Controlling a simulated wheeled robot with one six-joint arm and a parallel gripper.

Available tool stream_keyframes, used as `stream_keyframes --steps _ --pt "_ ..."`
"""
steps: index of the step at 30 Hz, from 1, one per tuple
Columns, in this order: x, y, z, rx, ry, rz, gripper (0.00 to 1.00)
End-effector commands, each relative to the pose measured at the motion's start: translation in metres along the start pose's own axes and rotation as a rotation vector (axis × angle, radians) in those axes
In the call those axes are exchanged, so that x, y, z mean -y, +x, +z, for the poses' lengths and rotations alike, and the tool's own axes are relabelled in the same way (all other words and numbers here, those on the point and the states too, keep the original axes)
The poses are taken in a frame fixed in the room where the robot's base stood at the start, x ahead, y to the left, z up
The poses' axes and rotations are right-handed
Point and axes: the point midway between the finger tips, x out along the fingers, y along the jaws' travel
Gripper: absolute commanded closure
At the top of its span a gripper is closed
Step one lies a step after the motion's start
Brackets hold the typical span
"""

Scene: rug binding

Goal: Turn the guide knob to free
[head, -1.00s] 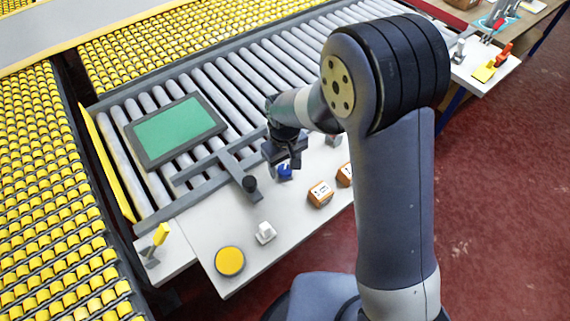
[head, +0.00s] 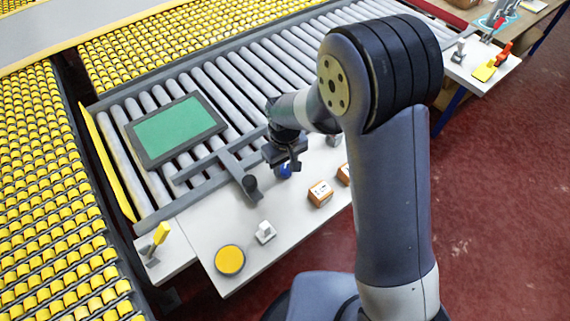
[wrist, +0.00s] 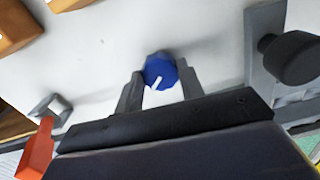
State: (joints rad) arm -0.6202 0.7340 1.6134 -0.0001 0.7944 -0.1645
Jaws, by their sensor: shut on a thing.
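The guide knob (wrist: 161,70) is a blue round knob with a white pointer mark, seen in the wrist view between my two fingers. In the head view the blue knob (head: 285,171) shows just below my gripper (head: 284,163), on the pale worktop. My gripper (wrist: 157,88) is shut on the knob, one finger on each side. The white mark on the knob slants from upper right to lower left in the wrist view. Any label or position marks around the knob cannot be made out.
A dark round knob on a grey guide bar (head: 240,175) stands left of my gripper. Orange-brown boxes (head: 320,193), a small white switch (head: 265,232) and a yellow disc (head: 229,260) are on the worktop (head: 205,235). A green panel (head: 175,130) lies on the rollers.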

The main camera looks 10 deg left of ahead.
Motion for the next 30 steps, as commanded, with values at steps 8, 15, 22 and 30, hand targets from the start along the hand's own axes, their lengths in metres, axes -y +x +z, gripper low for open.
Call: stream_keyframes --steps 8,15,22,30 --pt "0.0001 0.0006 -0.0002 -0.001 0.048 0.0 0.86" --pt "0.0002 0.0013 -0.0005 -0.002 0.194 0.0 0.86" --pt "0.0004 0.001 -0.0006 -0.002 0.383 0.0 0.86" --pt "0.0006 0.0005 -0.0006 -0.001 0.575 0.0 0.86"
